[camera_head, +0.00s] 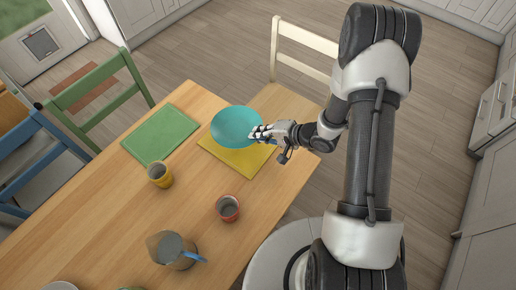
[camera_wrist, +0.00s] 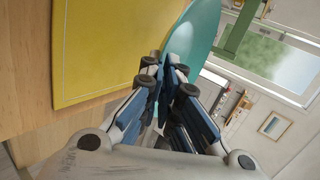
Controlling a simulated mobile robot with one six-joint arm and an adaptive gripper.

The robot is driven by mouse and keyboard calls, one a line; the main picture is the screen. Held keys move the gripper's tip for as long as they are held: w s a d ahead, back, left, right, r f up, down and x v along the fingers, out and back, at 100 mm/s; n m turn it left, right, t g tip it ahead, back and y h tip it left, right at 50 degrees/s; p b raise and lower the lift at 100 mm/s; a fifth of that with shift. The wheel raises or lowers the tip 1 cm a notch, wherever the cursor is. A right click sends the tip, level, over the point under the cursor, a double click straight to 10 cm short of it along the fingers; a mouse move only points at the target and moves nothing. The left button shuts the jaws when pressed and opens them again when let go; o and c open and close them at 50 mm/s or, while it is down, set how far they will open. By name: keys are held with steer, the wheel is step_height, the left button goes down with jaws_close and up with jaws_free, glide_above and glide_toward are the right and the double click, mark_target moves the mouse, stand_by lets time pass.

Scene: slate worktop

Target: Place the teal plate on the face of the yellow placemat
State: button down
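The teal plate (camera_head: 233,125) is over the far left part of the yellow placemat (camera_head: 240,162) in the head view and hides part of it. My gripper (camera_head: 257,134) is at the plate's right rim. In the wrist view, the fingers (camera_wrist: 166,78) are closed around the rim of the plate (camera_wrist: 196,32). The placemat (camera_wrist: 98,50) lies to the left there, with a gap between it and the plate, so the plate looks raised off the mat. The exact height is hard to tell.
A green placemat (camera_head: 160,134) lies to the left. A yellow cup (camera_head: 160,174), a red cup (camera_head: 228,208) and a pitcher (camera_head: 174,250) stand on the wooden table (camera_head: 120,220). Chairs stand around it, including a cream one (camera_head: 303,50) at the far edge.

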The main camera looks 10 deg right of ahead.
mark_target(259, 150)
step_height(259, 150, down, 7)
steer(key=shift+f+b, duration=0.2)
steer(key=shift+b, duration=1.05)
steer(key=shift+r, duration=0.1)
steer(key=c, duration=2.1)
jaws_free()
